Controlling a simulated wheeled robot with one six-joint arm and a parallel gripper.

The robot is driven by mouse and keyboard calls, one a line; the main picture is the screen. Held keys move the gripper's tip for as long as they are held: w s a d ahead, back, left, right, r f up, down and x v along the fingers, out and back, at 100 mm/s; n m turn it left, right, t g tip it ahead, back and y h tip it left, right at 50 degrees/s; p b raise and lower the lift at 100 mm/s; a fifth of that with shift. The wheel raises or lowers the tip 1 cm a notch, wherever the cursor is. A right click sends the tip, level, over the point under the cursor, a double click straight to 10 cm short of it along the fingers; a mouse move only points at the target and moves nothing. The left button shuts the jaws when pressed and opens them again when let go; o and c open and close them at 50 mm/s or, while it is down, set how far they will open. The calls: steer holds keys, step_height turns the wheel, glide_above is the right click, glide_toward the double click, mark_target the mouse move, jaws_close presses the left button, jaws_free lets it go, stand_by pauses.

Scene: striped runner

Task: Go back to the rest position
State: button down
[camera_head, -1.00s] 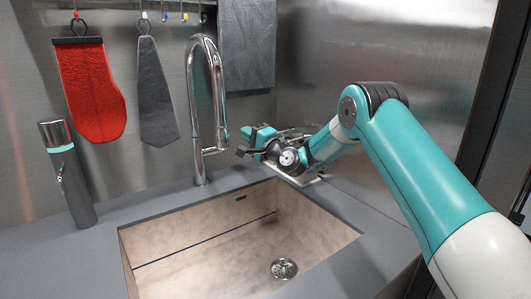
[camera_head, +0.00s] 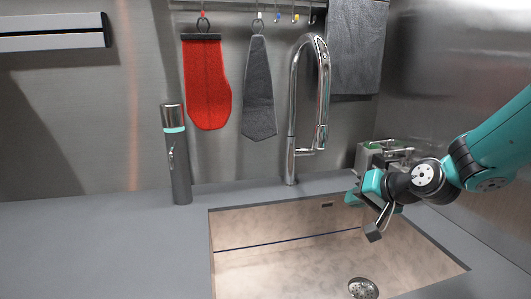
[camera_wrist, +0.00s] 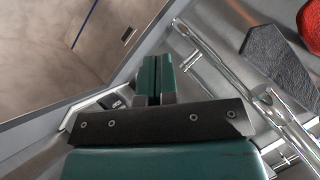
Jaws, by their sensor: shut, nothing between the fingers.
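My gripper (camera_head: 355,198) hangs in the air over the back right corner of the sink, to the right of the faucet, in the head view. In the wrist view, its two teal fingers (camera_wrist: 155,66) are together with nothing between them.
The sink (camera_head: 240,235) is empty, with a drain in its floor. A tall chrome faucet (camera_head: 292,120) stands behind it. A dark cylinder (camera_head: 179,165) stands to the left. A red mitt (camera_head: 207,85) and grey cloths hang on the wall. The left counter (camera_head: 90,245) is clear.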

steer(key=s+d+f+n+g+h, duration=0.1)
steer(key=s+d+g+h, duration=0.1)
steer(key=s, duration=0.4)
steer(key=s+d+f+n+g+h, duration=0.1)
steer(key=s+d+g+h, duration=0.1)
steer(key=s, duration=0.5)
steer(key=s+d+f+g+h, duration=0.1)
steer(key=s+d+g+h, duration=0.1)
steer(key=s, duration=0.4)
steer(key=shift+s+d+f+n, duration=0.1)
steer(key=shift+d+f+n, duration=0.1)
steer(key=shift+d, duration=0.25)
steer(key=shift+s+d+f+n, duration=0.1)
steer(key=shift+d+f+n, duration=0.1)
steer(key=shift+d, duration=0.2)
steer(key=s+a+r+n+g+y+p, duration=0.3)
steer(key=s+a+r+n+p, duration=0.2)
steer(key=s+a+r, duration=0.6)
step_height(320, 180, up, 2)
steer(key=a+n, duration=0.2)
steer(key=a, duration=0.1)
steer(key=shift+s+r+y, duration=0.2)
steer(key=shift+s+y, duration=0.15)
steer(key=shift+y, duration=0.05)
